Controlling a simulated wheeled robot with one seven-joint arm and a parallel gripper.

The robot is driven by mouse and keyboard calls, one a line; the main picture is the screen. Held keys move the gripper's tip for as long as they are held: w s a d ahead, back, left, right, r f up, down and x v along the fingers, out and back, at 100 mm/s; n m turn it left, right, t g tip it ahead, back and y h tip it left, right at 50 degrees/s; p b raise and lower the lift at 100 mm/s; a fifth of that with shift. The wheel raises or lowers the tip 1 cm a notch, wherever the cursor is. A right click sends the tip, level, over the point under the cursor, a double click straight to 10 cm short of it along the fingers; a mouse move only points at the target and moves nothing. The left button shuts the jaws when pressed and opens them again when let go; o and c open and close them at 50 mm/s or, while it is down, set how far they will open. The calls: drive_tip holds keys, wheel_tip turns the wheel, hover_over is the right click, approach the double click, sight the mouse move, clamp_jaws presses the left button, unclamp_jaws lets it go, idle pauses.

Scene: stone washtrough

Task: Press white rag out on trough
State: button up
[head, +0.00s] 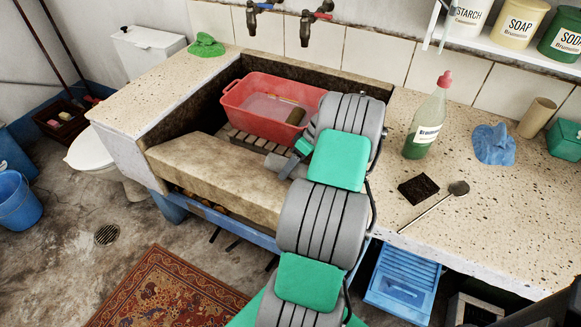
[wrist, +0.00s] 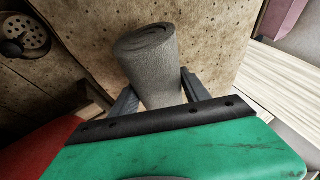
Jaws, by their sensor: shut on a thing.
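My gripper (wrist: 158,96) is shut on a rolled grey-white cloth (wrist: 150,55), which I take to be the white rag. Its spiral end faces away from the fingers. In the head view my gripper (head: 292,163) is low over the stone trough (head: 215,175), just in front of the red tub, and the rag shows as a small grey end (head: 277,162). The wrist view has the trough's pitted stone (wrist: 205,35) behind the rag. I cannot tell whether the rag touches it. My arm hides the trough's right part.
A red tub (head: 232,105) with cloudy water and a brown thing stands on a slatted rack (head: 250,140) in the trough. On the right counter are a green bottle (head: 428,120), a blue cloth (head: 494,145), a dark block (head: 418,188) and a spoon-like tool (head: 434,207). Taps (head: 306,30) hang above.

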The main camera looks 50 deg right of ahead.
sight(287, 159)
drive_tip(key=shift+s+a+f+b, duration=0.1)
drive_tip(key=shift+a+f+b, duration=0.2)
drive_tip(key=shift+f+b, duration=0.5)
drive_tip(key=o, duration=1.6)
drive_tip(key=shift+a, duration=0.1)
drive_tip(key=shift+d+r+p, duration=0.2)
drive_tip(key=shift+r+p, duration=0.5)
drive_tip(key=shift+p, duration=0.15)
drive_tip(key=d+r+p, duration=0.1)
drive_tip(key=r+p, duration=0.1)
drive_tip(key=d+r+p, duration=0.1)
drive_tip(key=r+p, duration=0.1)
drive_tip(key=p, duration=0.1)
drive_tip(key=w+d+r+p, duration=0.1)
drive_tip(key=r+p, duration=0.1)
drive_tip(key=p, duration=0.1)
drive_tip(key=shift+r, duration=0.25)
drive_tip(key=shift+c, duration=0.5)
drive_tip(key=c, duration=1.6)
drive_tip(key=shift+o, duration=0.2)
